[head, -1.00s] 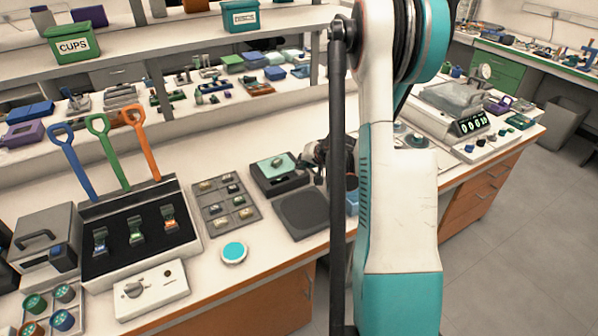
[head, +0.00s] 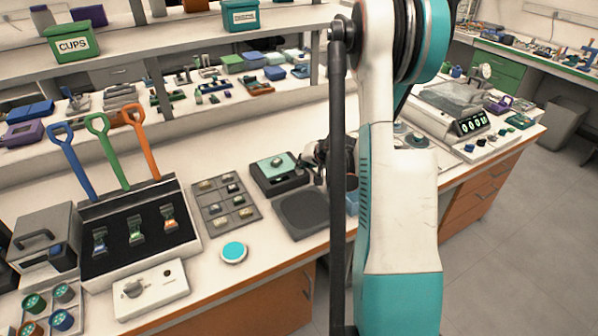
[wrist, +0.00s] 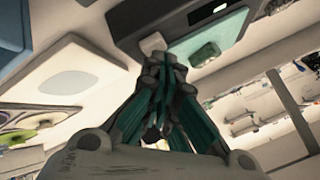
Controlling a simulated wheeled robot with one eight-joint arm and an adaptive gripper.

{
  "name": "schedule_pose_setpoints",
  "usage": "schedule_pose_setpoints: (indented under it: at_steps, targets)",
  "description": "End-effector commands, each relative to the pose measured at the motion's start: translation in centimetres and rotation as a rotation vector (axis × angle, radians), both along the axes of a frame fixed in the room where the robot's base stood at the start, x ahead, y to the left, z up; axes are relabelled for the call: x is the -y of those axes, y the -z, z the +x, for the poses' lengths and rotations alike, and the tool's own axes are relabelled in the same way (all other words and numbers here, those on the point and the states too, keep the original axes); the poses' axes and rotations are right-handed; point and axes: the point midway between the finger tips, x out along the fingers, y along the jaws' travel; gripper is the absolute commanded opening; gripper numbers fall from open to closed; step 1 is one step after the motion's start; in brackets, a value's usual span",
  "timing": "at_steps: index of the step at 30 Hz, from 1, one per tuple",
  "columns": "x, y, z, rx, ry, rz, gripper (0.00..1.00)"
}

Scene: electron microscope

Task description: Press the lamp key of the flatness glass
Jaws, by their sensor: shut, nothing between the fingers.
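I take the dark box with a teal top (head: 280,168) to be the flatness glass; it stands on the bench left of my arm. A small pale-green piece (head: 277,161) lies on its top. I cannot tell whether that block is the lamp key. My gripper (wrist: 165,64) is shut and empty, its tips close to the block in the picture; contact cannot be told. In the head view my arm partly hides it.
A dark square pad (head: 302,213) lies in front of the box. A grey sample tray (head: 226,205) and a round cyan-topped disc (head: 233,252) are to the left. A black-lined tray (head: 92,262) stands farther left. A unit with a digit display (head: 473,124) is to the right.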

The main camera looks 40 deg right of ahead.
Motion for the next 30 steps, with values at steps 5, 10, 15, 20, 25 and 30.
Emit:
schedule_pose_setpoints:
  at_steps: [5, 10, 15, 20, 25, 30]
  targets:
    - [-0.01, 0.69, -0.01, 0.000, 0.000, 0.000, 0.00]
    - [-0.02, 0.61, -0.01, 0.000, 0.000, 0.000, 0.00]
    - [-0.03, 0.59, -0.01, -0.001, -0.001, 0.001, 0.00]
    - [-0.03, 0.15, 0.00, -0.001, -0.001, 0.001, 0.00]
    - [-0.01, -0.31, 0.03, 0.000, 0.000, 0.000, 0.00]
    - [-0.01, -0.28, 0.02, 0.000, 0.000, 0.000, 0.00]
